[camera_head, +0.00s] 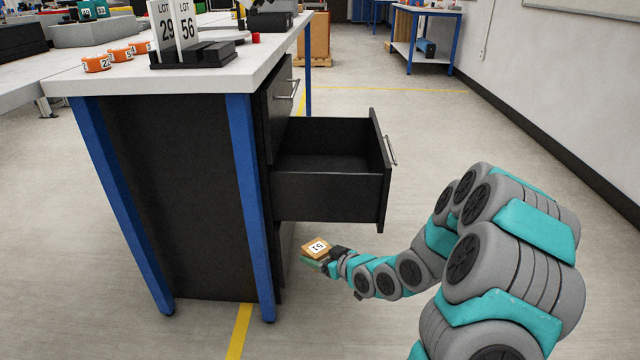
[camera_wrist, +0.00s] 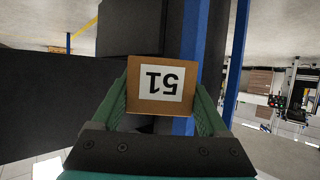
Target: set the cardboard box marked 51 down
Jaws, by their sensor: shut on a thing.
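The cardboard box marked 51 (camera_head: 313,246) is small and brown with a white label. It is held in my gripper (camera_head: 320,256), low in front of the workbench's drawer unit and below the open drawer. In the wrist view the box (camera_wrist: 161,85) sits between the two green fingers of my gripper (camera_wrist: 162,100), and its label reads upside down. The fingers touch both its sides. I cannot tell what lies directly beneath the box.
An open black drawer (camera_head: 325,195) juts out above the box; its visible interior looks empty. The workbench top (camera_head: 225,65) carries orange numbered rings (camera_head: 97,63) and lot signs (camera_head: 175,28). A blue bench leg (camera_head: 250,200) stands left of my gripper. Floor (camera_head: 400,115) beyond the drawer is clear.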

